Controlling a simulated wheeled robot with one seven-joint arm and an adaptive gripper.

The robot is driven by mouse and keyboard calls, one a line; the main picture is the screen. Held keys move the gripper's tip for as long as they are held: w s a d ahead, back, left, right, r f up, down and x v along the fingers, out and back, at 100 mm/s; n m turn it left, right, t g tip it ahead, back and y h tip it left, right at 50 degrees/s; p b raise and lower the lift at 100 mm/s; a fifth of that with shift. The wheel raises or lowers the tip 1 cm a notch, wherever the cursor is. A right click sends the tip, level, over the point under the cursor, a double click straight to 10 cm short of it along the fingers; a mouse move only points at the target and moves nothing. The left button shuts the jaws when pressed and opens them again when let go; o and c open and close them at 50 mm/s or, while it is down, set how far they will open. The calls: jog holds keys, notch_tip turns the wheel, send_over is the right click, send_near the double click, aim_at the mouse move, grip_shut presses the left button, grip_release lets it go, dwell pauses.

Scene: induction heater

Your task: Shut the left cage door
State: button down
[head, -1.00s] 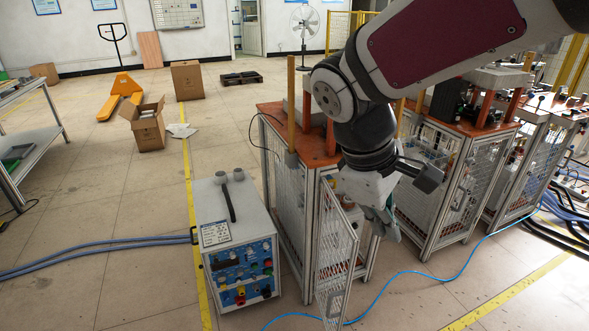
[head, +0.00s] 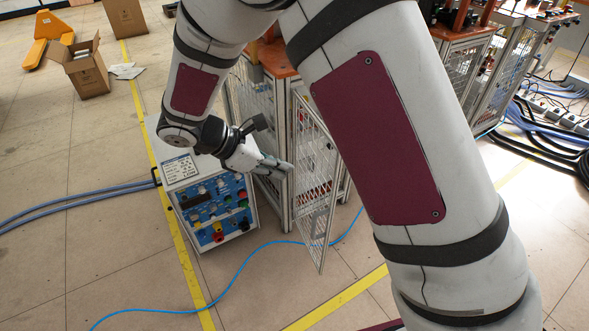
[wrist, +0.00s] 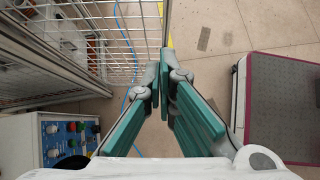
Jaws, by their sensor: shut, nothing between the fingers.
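The left cage door (head: 313,180) is a white-framed wire mesh panel with a handle low on its outer end. It stands open, swung out from the front of the left cage (head: 245,98), which has an orange top. My gripper (head: 288,169) is shut and empty, in front of the cage on the left side of the door in the head view. In the wrist view, my green-padded fingers (wrist: 163,85) are together just below the door mesh (wrist: 110,35); I cannot tell whether they touch it. My large arm link hides part of the cages behind.
A control box (head: 205,205) with knobs stands left of the cage, close under my forearm; it also shows in the wrist view (wrist: 50,135). A blue cable (head: 225,285) crosses the floor in front. More cages (head: 470,60) stand at right. The front floor is mostly clear.

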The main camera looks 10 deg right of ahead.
aim_at(333, 182)
jog(key=shift+d+r+b+x, duration=0.35)
jog(key=shift+b+x, duration=0.15)
jog(key=shift+x, duration=1.45)
jog(key=shift+d+r+b+x, duration=0.3)
jog(key=shift+b+x, duration=0.2)
jog(key=shift+x, duration=1.45)
jog(key=shift+d+r+b+x, duration=0.35)
jog(key=shift+b+x, duration=0.15)
jog(key=shift+x, duration=1.45)
jog(key=shift+w, duration=0.1)
